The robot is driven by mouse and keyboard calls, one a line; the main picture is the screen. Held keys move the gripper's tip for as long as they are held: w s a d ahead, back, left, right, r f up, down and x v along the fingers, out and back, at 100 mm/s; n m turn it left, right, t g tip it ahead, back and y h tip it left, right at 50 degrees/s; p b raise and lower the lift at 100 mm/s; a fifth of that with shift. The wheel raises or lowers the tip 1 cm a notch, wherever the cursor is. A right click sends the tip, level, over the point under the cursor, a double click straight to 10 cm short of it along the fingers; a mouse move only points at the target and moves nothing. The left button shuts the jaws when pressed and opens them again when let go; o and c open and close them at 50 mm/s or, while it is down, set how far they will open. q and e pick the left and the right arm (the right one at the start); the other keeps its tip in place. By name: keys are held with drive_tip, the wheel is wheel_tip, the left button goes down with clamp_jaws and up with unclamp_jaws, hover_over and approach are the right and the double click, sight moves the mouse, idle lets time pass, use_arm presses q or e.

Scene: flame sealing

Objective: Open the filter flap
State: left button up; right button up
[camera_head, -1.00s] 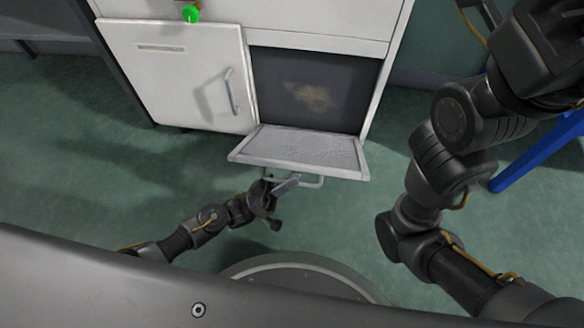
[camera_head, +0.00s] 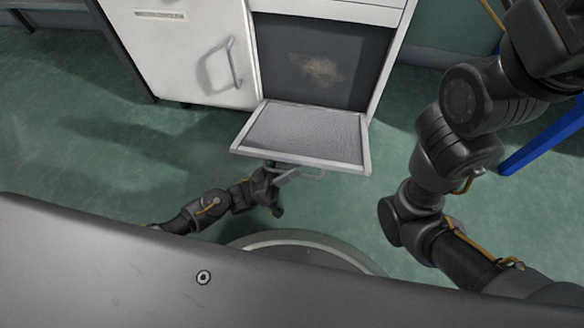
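The filter flap (camera_head: 303,134) is a grey panel with a pale frame, hinged at the bottom of a dark opening in the white cabinet. It is swung down and out, with its inner face showing. Its bar handle (camera_head: 318,176) shows below the outer edge. My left gripper (camera_head: 284,179) is at the left part of this handle, beneath the flap's edge. A pale finger shows there, but whether the fingers are closed on the bar is too small to tell. My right arm (camera_head: 440,150) rises at the right; its gripper fingers are outside the view.
The dark opening (camera_head: 318,70) above the flap has a brownish patch inside. A closed white door (camera_head: 185,50) with a handle stands left of it. A blue bar (camera_head: 540,140) lies behind my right arm. Green floor (camera_head: 90,150) is clear at the left.

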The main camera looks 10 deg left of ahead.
use_arm(q)
drive_tip(key=shift+a, duration=0.1)
drive_tip(key=v, duration=1.1)
drive_tip(key=shift+p, duration=0.4)
